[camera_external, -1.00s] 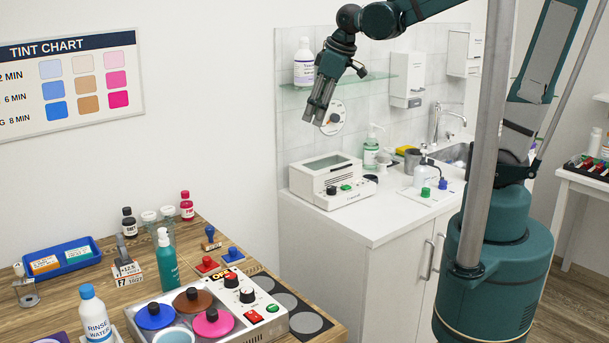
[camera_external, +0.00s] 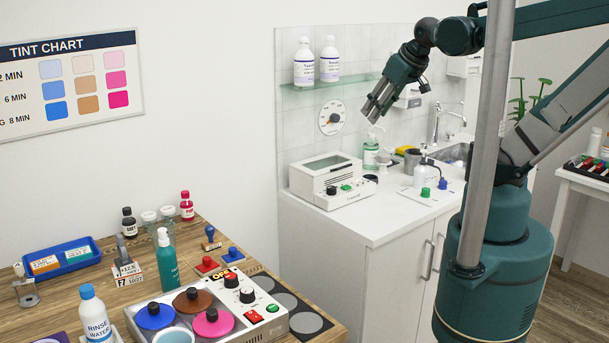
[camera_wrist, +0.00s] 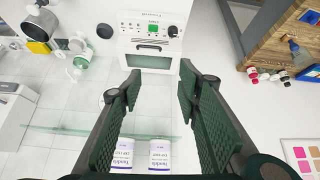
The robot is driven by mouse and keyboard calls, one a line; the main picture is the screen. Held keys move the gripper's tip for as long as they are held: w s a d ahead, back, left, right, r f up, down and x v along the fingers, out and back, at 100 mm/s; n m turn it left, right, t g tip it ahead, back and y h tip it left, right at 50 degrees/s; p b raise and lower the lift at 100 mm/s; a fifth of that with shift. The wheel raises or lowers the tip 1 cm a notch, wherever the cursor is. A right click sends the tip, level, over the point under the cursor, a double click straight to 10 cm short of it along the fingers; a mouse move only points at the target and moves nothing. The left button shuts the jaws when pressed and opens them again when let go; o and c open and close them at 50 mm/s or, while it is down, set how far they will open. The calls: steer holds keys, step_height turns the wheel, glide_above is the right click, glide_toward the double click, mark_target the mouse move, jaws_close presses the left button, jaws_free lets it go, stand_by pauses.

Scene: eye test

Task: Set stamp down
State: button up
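My gripper (camera_external: 373,110) is raised in front of the tiled wall, above the white counter and far from the wooden table. In the wrist view my gripper (camera_wrist: 160,88) has its two fingers wide apart with nothing between them. A grey-handled piece, perhaps another stamp (camera_external: 122,250), stands by a numbered white block. Small red (camera_external: 207,265) and blue (camera_external: 233,256) pieces with knobs sit nearby; I cannot tell whether they are stamps.
A white box device (camera_external: 332,182), also in the wrist view (camera_wrist: 148,62), stands on the counter. A glass shelf (camera_external: 340,82) carries two white bottles. A green pump bottle (camera_external: 166,258) and a pot warmer (camera_external: 250,322) crowd the table. The counter's front is clear.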

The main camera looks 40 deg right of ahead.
steer(key=shift+s+d+f+m, duration=0.25)
steer(key=shift+s+d+m, duration=0.15)
steer(key=shift+s+d, duration=0.35)
step_height(320, 180, down, 7)
steer(key=b, duration=0.7)
stand_by(1.0)
